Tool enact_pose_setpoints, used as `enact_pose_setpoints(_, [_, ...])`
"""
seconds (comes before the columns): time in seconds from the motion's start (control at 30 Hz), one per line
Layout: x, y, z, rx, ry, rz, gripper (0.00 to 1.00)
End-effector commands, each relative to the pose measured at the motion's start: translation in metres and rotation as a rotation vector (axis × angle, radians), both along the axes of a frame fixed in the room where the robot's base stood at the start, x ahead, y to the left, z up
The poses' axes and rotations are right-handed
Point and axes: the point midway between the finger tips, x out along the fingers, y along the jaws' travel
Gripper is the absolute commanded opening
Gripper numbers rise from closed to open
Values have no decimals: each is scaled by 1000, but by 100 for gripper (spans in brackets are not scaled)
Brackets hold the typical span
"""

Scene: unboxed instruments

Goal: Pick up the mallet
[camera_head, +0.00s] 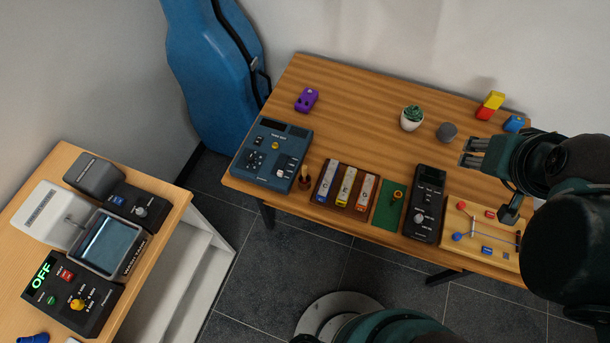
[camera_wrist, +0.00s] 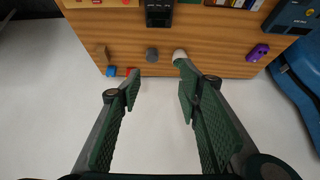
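A small tan-brown wooden piece that looks like the mallet (camera_wrist: 102,52) lies on the wooden table in the wrist view, left of the fingers and beside a blue block (camera_wrist: 112,71). In the head view I cannot make it out; my arm covers that part of the table. My gripper (camera_head: 466,152) is above the right part of the table in the head view. In the wrist view my gripper (camera_wrist: 158,88) is open, with nothing between its fingers, and apart from the wooden piece.
A grey object (camera_head: 447,131), a potted plant (camera_head: 412,118) and red and yellow blocks (camera_head: 490,106) stand near my gripper. Black device (camera_head: 425,205), wire board (camera_head: 485,236), coloured-bar box (camera_head: 346,188) and blue console (camera_head: 271,154) line the front edge. Table between plant and purple object (camera_head: 307,100) is clear.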

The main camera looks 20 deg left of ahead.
Motion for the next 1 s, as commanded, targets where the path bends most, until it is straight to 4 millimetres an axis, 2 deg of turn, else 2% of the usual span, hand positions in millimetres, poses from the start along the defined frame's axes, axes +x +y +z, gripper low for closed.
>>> enact_pose_setpoints(0.23, [0, 0, 0, 0, 0, 0, 35])
enact_pose_setpoints(0.33, [0, 0, 0, 0, 0, 0, 27])
enact_pose_setpoints(0.67, [0, 1, 0, -1, 1, 3, 27])
enact_pose_setpoints(0.87, [5, 8, -2, -14, 14, 40, 27])
enact_pose_setpoints(1.0, [12, 22, -6, -38, 38, 104, 27])
